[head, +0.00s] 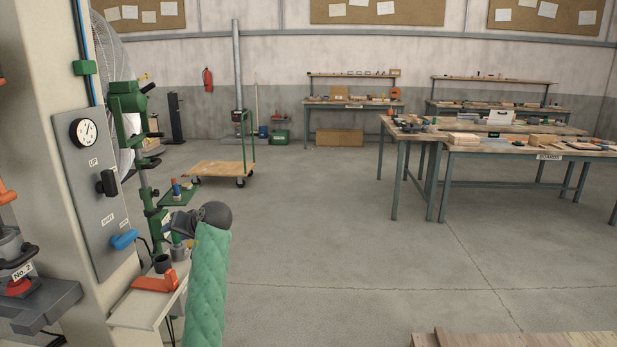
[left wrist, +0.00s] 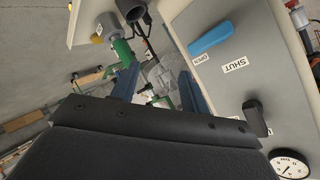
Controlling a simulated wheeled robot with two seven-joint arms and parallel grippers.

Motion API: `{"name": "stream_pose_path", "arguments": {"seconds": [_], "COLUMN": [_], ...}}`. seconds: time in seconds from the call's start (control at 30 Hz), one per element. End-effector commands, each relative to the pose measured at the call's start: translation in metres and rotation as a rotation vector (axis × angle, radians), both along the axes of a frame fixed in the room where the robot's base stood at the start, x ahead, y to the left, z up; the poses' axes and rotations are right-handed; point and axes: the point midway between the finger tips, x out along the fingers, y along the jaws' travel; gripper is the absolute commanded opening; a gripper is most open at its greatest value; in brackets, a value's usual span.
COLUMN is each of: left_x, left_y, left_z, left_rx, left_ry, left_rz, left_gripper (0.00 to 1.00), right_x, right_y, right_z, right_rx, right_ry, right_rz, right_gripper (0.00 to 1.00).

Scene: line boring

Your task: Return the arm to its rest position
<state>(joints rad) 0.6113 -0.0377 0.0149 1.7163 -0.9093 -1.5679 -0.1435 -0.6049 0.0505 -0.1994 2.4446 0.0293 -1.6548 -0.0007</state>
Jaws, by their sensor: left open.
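My left arm, in a green quilted sleeve, rises at the lower middle of the head view. Its dark wrist and my left gripper (head: 180,222) are beside the column's control panel, right of the blue lever (head: 124,239). In the left wrist view my left gripper (left wrist: 158,84) has its two blue fingers apart, with nothing held between them. The blue lever (left wrist: 210,38) is to the right of the fingers there, clear of them, near labels OPEN and SHUT. My right gripper is not in view.
The pale column's grey panel (head: 86,183) carries a gauge (head: 83,132) and a black lever (head: 107,182). A small bench (head: 130,313) with an orange item (head: 155,282) stands close below the gripper. A cart (head: 220,169) and worktables (head: 520,150) stand beyond. The middle floor is clear.

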Motion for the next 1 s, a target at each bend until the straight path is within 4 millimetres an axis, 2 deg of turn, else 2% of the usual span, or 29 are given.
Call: {"name": "stream_pose_path", "arguments": {"seconds": [0.17, 0.3, 0.5, 0.7, 1.0], "left_x": [-0.031, -0.068, -0.127, -0.19, -0.288], "left_y": [-0.046, -0.087, -0.134, -0.17, -0.208], "left_z": [-0.009, -0.036, -0.079, -0.12, -0.179], "left_rx": [-0.203, -0.348, -0.496, -0.603, -0.721], "left_ry": [-0.107, -0.131, -0.103, -0.045, 0.067], "left_rz": [-0.153, -0.28, -0.42, -0.527, -0.625], "left_gripper": [0.45, 0.45, 0.45, 0.45, 0.45], "right_x": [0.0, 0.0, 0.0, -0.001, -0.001], "right_y": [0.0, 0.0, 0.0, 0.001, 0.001], "right_z": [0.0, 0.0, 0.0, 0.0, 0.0], "right_rx": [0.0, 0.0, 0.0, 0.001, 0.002], "right_ry": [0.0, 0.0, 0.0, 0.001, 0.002], "right_rz": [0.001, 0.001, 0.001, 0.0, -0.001], "right_gripper": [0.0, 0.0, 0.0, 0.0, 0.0]}}
